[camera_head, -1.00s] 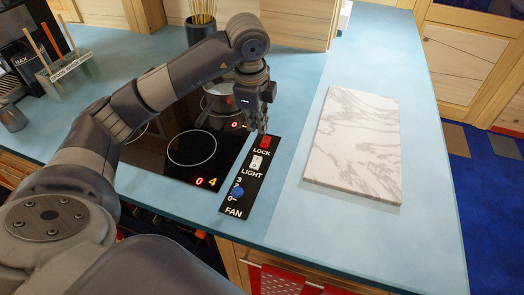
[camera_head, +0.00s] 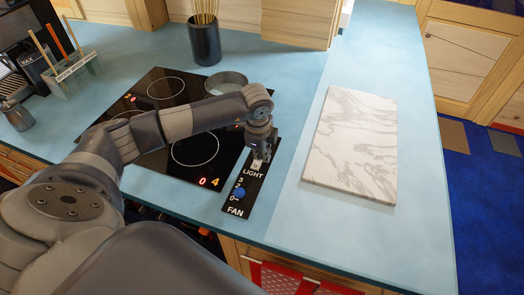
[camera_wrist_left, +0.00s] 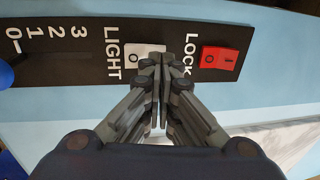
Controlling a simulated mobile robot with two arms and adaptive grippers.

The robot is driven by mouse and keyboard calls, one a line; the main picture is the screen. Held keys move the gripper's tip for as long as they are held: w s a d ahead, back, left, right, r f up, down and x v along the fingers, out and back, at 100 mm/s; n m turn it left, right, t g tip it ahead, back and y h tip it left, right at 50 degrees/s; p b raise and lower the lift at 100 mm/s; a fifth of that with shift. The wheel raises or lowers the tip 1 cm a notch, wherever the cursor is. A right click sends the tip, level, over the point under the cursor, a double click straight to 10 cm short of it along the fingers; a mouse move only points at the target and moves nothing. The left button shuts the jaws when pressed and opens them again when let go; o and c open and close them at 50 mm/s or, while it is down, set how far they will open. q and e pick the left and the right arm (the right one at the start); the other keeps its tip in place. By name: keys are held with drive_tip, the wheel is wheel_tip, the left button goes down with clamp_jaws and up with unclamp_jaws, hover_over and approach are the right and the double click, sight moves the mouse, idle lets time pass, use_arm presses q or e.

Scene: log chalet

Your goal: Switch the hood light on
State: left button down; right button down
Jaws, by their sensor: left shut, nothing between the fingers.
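A black control panel (camera_head: 243,209) lies on the blue counter beside the cooktop. In the left wrist view it carries a white rocker switch (camera_wrist_left: 131,58) beside the word LIGHT and a red rocker switch (camera_wrist_left: 220,60) beside the word LOCK. My left gripper (camera_head: 258,162) is shut and empty, pointing down at the panel. In the left wrist view its fingertips (camera_wrist_left: 160,60) overlap the right part of the white switch; I cannot tell whether they touch it. The red switch is hidden behind the gripper in the head view. My right gripper is out of view.
A blue fan knob (camera_head: 238,192) sits at the panel's near end. The black cooktop (camera_head: 175,155) with a pot (camera_head: 226,82) lies to the left. A marble board (camera_head: 353,145) lies to the right, with bare counter between it and the panel.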

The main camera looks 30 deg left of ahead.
use_arm(q)
drive_tip(key=shift+f, duration=0.1)
idle(0.3)
drive_tip(key=shift+w+f+g+b, duration=0.2)
drive_tip(key=shift+f+g+b, duration=0.2)
drive_tip(key=shift+s+r, duration=0.1)
drive_tip(key=shift+s+r+p, duration=0.2)
drive_tip(key=shift+s+p, duration=0.4)
drive_tip(key=shift+s, duration=0.1)
